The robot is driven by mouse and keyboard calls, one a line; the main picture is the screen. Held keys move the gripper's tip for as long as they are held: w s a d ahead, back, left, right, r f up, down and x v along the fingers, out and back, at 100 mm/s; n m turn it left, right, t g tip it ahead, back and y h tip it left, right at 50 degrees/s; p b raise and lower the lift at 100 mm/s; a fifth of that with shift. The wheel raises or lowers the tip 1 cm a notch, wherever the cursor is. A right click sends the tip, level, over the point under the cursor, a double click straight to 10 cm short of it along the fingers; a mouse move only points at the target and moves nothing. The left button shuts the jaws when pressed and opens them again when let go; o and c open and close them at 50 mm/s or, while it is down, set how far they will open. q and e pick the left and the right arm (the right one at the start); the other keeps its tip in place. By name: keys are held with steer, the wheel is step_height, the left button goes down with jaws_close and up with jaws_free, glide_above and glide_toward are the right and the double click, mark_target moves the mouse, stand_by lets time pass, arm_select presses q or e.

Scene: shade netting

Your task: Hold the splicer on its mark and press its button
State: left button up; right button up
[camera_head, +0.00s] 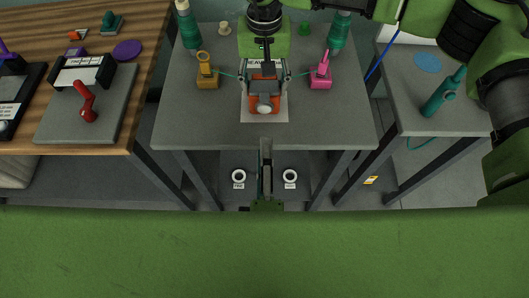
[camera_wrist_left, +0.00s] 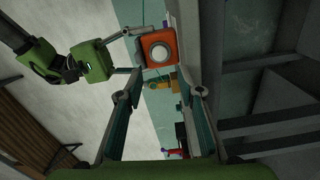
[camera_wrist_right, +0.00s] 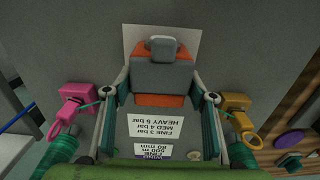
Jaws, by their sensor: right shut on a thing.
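The orange and grey splicer (camera_head: 263,87) sits on a white sheet (camera_head: 280,116) at the middle of the grey table. Its round pale button (camera_wrist_left: 160,53) faces the front of the table. My right gripper (camera_wrist_right: 160,88) reaches down from above and is shut on the splicer's two sides. My left gripper (camera_head: 265,145) is in front of the table edge, apart from the splicer. Its fingers are open and empty in the left wrist view (camera_wrist_left: 162,85), with the splicer ahead of them. The sheet's mark under the splicer is hidden.
A yellow clamp (camera_head: 207,72) and a pink clamp (camera_head: 321,74) flank the splicer, with teal yarn running inward. Green cones (camera_head: 188,27) stand behind. A wooden bench (camera_head: 130,140) is at left, and a side table with a teal bottle-like tool (camera_head: 444,92) at right.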

stand_by(0.4)
arm_select(q)
jaws_close()
steer(key=s+n, duration=0.1)
steer(key=n, duration=0.5)
steer(key=s+n, duration=0.2)
steer(key=n, duration=0.5)
steer(key=s+n, duration=0.2)
steer(key=n, duration=0.4)
